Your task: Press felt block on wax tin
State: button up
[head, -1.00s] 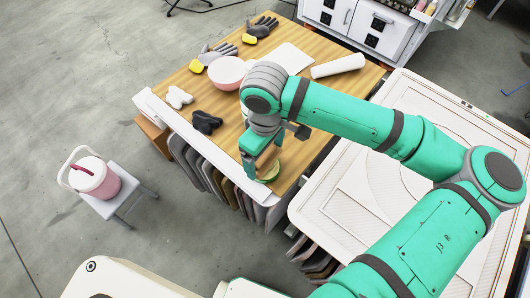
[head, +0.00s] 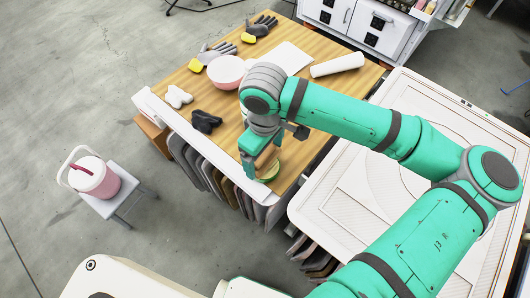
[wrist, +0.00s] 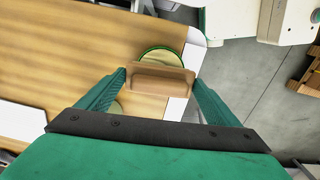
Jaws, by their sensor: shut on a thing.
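My gripper (wrist: 160,88) is shut on the brown felt block (wrist: 160,78), with one green finger at each end of it. The block also shows in the head view, between the fingers of my gripper (head: 262,168) at the table's near corner. The wax tin (wrist: 160,54) is round with a green rim and a tan top. In the wrist view it lies behind the block, which hides its lower part. In the head view the tin (head: 271,173) shows just beneath the gripper. I cannot tell whether block and tin touch.
The wooden table (head: 232,118) also bears a pink-white bowl (head: 226,72), a white cloth (head: 179,97), a black cloth (head: 206,121), gloves, yellow blocks and a white roll (head: 337,65).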

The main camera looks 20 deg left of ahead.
aim_at(264, 155)
jog(key=shift+f, duration=0.25)
dwell(0.3)
jog(key=shift+f, duration=0.1)
dwell(0.8)
jog(key=shift+w+r, duration=0.1)
jog(key=shift+r, duration=1)
jog(key=shift+d+r, duration=0.1)
jog(key=shift+r, duration=2.35)
